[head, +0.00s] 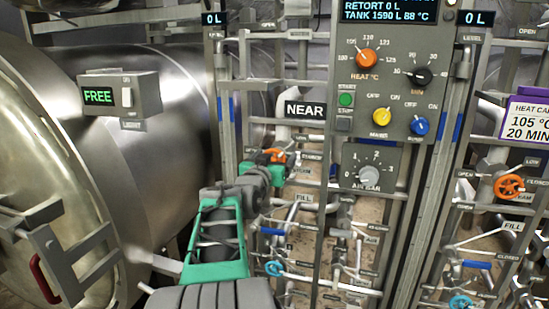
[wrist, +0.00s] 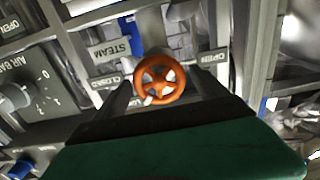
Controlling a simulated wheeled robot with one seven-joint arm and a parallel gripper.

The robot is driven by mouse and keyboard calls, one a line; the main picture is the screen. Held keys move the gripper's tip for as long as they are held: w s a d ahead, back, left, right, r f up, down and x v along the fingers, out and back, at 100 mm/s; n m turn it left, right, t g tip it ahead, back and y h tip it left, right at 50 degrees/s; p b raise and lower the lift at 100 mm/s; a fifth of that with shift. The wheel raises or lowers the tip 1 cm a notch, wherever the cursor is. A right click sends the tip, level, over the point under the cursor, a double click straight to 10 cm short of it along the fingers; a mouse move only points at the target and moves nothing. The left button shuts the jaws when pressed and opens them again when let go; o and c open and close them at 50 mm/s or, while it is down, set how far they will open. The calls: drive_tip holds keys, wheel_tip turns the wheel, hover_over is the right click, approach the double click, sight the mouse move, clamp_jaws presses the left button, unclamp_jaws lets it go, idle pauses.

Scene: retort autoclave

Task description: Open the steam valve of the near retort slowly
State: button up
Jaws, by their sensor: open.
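The steam valve is a small orange handwheel (wrist: 159,80) in the middle of the wrist view, with a plate reading STEAM (wrist: 113,50) beside it. CLOSED and OPEN (wrist: 211,57) plates flank it. In the head view the orange wheel (head: 279,153) shows partly behind my gripper, below the NEAR sign (head: 306,109). My gripper (head: 270,163) is open at the wheel, with one dark finger on each side of it in the wrist view. I cannot tell whether the fingers touch the rim. A pale bar shows at the wheel's lower left.
The near retort (head: 165,120) stands at left with a FREE box (head: 120,95). The control panel (head: 385,150) is right of the valve. Below are a FILL plate (head: 304,198) and a blue handwheel (head: 273,268). Another orange wheel (head: 509,187) is far right. Pipes and posts crowd the area.

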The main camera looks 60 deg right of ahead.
drive_tip(key=c, duration=1.4)
drive_tip(key=shift+o, duration=0.2)
